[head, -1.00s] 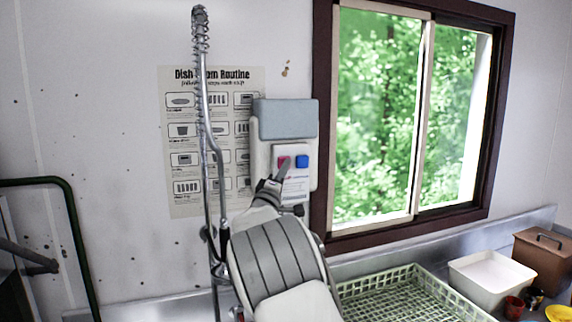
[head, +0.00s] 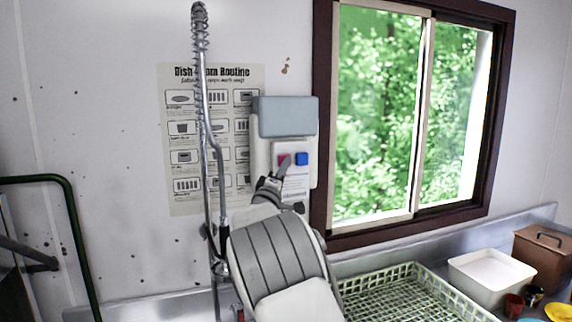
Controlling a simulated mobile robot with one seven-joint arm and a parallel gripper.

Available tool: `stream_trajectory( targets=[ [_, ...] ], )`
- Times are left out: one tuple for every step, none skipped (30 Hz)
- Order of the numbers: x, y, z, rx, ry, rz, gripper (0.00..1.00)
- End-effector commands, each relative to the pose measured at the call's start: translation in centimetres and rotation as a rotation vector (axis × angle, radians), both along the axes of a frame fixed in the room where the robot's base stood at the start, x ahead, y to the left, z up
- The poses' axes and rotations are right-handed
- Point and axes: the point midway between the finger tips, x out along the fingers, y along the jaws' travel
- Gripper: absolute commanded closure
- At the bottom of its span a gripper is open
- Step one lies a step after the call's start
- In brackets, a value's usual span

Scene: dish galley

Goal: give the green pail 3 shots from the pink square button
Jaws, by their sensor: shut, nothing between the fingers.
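The pink square button (head: 284,159) is on the wall dispenser (head: 308,178), left of a blue button (head: 302,159). My gripper (head: 281,171) is shut and empty. Its fingertips are at the pink button's lower edge in the picture; I cannot tell whether they touch it. The dispenser has a grey-blue upper part and a white front with a small printed label. Its lower end is partly hidden by my arm. I do not see a green pail in this view.
A sprayer pipe (head: 208,130) stands left of my arm, before a wall poster (head: 178,145). A window (head: 415,120) is at right. Below it are a pale green rack (head: 425,280), a white tub (head: 490,274), a brown box (head: 545,258) and small cups.

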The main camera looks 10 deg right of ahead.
Motion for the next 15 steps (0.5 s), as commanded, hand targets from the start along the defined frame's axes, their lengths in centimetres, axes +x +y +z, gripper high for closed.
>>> stream_trajectory(
  targets=[
    [-0.3, 0.1, -0.2, 0.000, 0.000, 0.002, 1.00],
    [-0.5, 0.1, -0.3, 0.000, 0.000, 0.002, 1.00],
    [-0.8, 0.0, -0.2, 0.001, 0.000, 0.003, 1.00],
    [-0.9, 0.0, -0.2, 0.001, 0.000, 0.002, 1.00],
    [-1.1, -0.1, -0.3, 0.001, 0.000, 0.002, 1.00],
    [-1.3, -0.1, -0.3, 0.001, 0.000, 0.002, 1.00],
    [-1.4, -0.2, -0.2, 0.001, 0.000, 0.002, 1.00],
    [-1.4, -0.2, -0.2, 0.000, -0.001, 0.001, 1.00],
    [-1.5, -0.2, -0.1, 0.000, -0.001, 0.001, 1.00],
    [-1.5, -0.2, -0.1, 0.000, -0.001, 0.001, 1.00],
    [-1.4, -0.2, -0.1, 0.000, -0.001, 0.001, 1.00],
    [-1.4, -0.2, -0.1, 0.001, 0.000, 0.000, 1.00],
    [-1.4, -0.2, -0.1, 0.001, 0.000, 0.000, 1.00],
    [-1.4, -0.2, -0.1, 0.001, 0.000, 0.000, 1.00],
    [-1.4, -0.2, -0.1, 0.001, 0.000, 0.000, 1.00]
  ],
)
